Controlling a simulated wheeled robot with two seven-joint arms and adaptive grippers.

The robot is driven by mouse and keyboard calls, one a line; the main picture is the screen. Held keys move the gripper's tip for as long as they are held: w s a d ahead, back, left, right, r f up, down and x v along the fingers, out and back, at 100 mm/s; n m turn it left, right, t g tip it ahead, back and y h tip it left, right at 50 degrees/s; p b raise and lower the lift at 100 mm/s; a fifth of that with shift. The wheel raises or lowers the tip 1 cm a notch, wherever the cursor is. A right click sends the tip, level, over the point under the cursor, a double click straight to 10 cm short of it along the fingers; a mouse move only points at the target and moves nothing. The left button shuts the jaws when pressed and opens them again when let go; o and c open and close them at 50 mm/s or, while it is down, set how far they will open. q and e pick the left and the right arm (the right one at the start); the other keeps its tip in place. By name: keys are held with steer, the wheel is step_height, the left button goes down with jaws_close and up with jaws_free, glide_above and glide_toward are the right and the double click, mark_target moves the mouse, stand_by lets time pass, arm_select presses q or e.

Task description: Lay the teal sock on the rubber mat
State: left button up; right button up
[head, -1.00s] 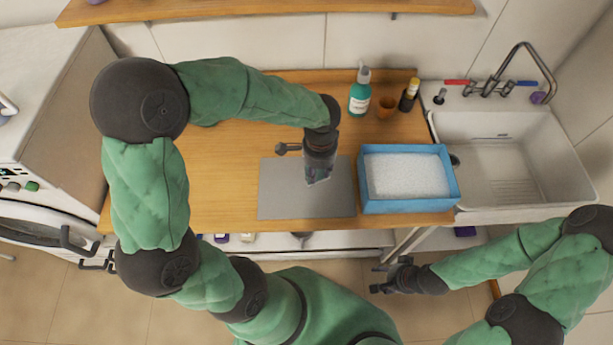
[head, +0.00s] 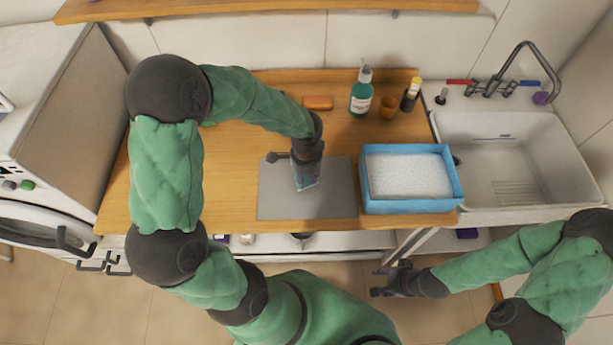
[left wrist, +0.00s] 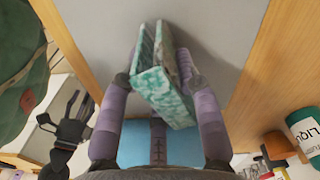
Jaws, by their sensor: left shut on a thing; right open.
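The teal sock (left wrist: 158,82) is a folded, mottled teal piece held between the fingers of my left gripper (left wrist: 160,75). In the head view the left gripper (head: 306,184) is over the grey rubber mat (head: 275,205), with a bit of teal at its tips. The mat also fills the background of the left wrist view (left wrist: 100,25). I cannot tell whether the sock touches the mat. My right gripper (head: 382,282) is open and empty, in front of the counter and below its edge.
A blue bin (head: 412,208) with white filling stands just right of the mat. A teal pump bottle (head: 361,98), an orange cup (head: 388,108), a dark bottle (head: 410,95) and an orange item (head: 317,102) are at the back. A sink (head: 500,150) is to the right.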

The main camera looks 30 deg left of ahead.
arm_select(q)
steer(key=shift+f, duration=0.15)
steer(key=o, duration=1)
steer(key=shift+w+r, duration=0.1)
steer(key=shift+r, duration=0.4)
step_height(320, 180, up, 11)
steer(key=shift+r+p, duration=0.2)
steer(key=shift+p, duration=1)
